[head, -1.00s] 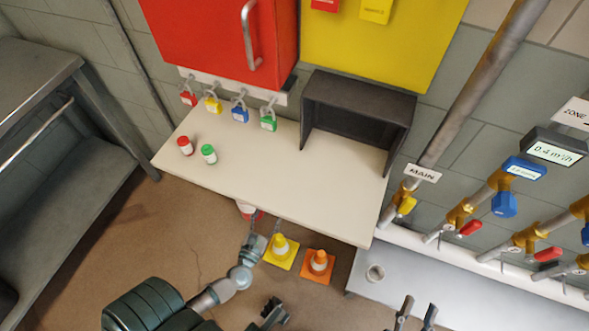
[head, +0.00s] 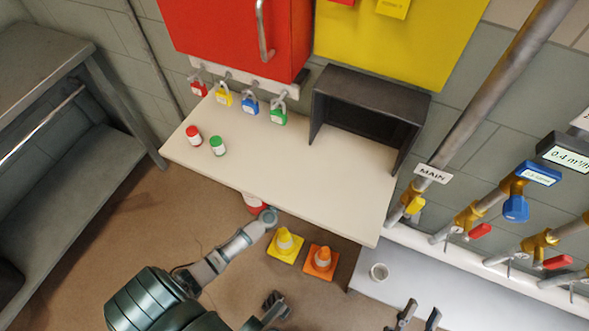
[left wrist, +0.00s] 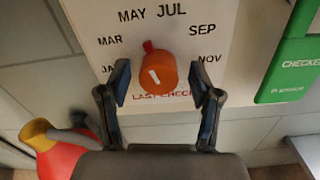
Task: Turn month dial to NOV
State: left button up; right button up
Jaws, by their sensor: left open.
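The month dial (left wrist: 157,72) is an orange-red round knob with a white line on its face, on a white panel (left wrist: 192,52) in the left wrist view. A small red tab above it points up between MAY and JUL. My right gripper (head: 423,308) is open and empty at the bottom edge.
The cream table (head: 300,185) holds a red-capped jar (head: 193,136), a green-capped jar (head: 218,146) and a dark open box (head: 365,105). Two cones, yellow (head: 285,242) and orange (head: 321,261), stand on the floor. Pipes with valves (head: 470,220) line the right.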

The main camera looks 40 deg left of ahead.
pick_arm(q)
jog(key=shift+a, duration=0.1)
jog(key=shift+c, duration=1.1)
jog(key=c, duration=0.9)
